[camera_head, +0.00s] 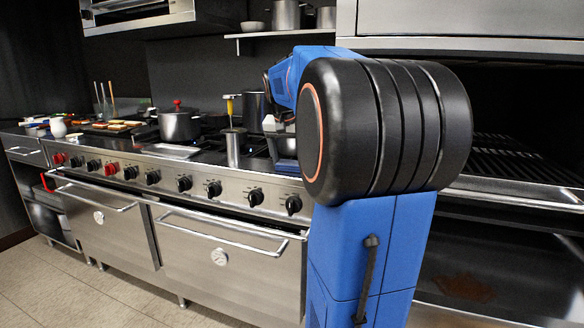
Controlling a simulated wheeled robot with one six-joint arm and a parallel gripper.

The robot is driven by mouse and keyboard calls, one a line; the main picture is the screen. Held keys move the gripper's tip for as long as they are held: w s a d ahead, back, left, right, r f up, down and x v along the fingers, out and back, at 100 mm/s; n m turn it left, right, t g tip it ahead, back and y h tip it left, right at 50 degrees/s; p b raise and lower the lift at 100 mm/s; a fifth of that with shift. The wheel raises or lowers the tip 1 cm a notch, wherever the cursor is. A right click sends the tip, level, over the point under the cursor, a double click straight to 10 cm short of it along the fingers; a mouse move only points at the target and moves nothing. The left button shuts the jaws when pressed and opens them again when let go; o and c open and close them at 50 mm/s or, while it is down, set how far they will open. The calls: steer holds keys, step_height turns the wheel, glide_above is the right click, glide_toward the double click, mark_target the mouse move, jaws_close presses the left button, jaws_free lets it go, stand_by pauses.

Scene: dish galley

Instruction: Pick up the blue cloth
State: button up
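I cannot make out a blue cloth in this view. The large blue and black parts on the right are my own arm, and they hide part of the stove and the surface behind it. The far end of my arm is over the right part of the stove top. My gripper (278,126) shows only in part there, small and largely hidden by the arm. I cannot tell whether it is open or shut, or whether it holds anything.
A steel range (225,262) with black and red knobs runs along the wall. A lidded pot (180,126) and a steel canister (235,149) stand on it. A white jug (58,127) is at the far left. The tiled floor (95,300) in front is clear.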

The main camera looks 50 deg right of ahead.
mark_target(291, 163)
steer(key=c, duration=0.4)
step_height(291, 163, up, 10)
stand_by(0.5)
steer(key=shift+o, duration=0.5)
